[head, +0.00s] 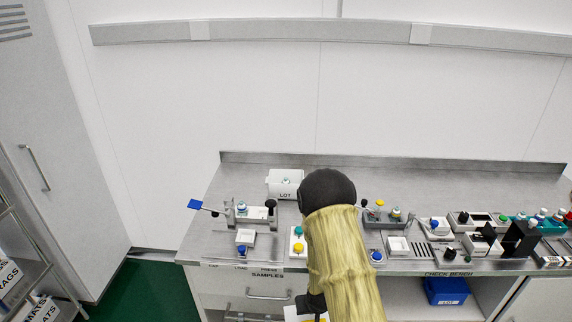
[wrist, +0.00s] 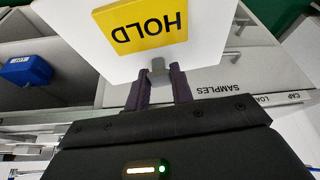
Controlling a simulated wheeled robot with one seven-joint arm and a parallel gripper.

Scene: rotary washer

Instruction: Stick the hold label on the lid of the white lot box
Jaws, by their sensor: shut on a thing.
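The hold label (wrist: 140,27) is a yellow patch reading HOLD, upside down in the wrist view, on a white card. My gripper (wrist: 158,80) is shut on a small grey tab at the card's edge. In the head view the white card (head: 292,312) shows low, in front of the bench's front edge, beside my dark gripper (head: 314,303). The white lot box (head: 285,194), marked LOT, stands at the back of the bench, left of my arm and well apart from the gripper. Small green-and-white detail shows at its top; I cannot tell what it is.
The steel bench (head: 480,175) carries small fixtures and capped vials along its front. A white tray with green and yellow caps (head: 298,243) stands just left of my arm. A blue bin (head: 446,290) sits under the bench. The bench's back strip is mostly clear.

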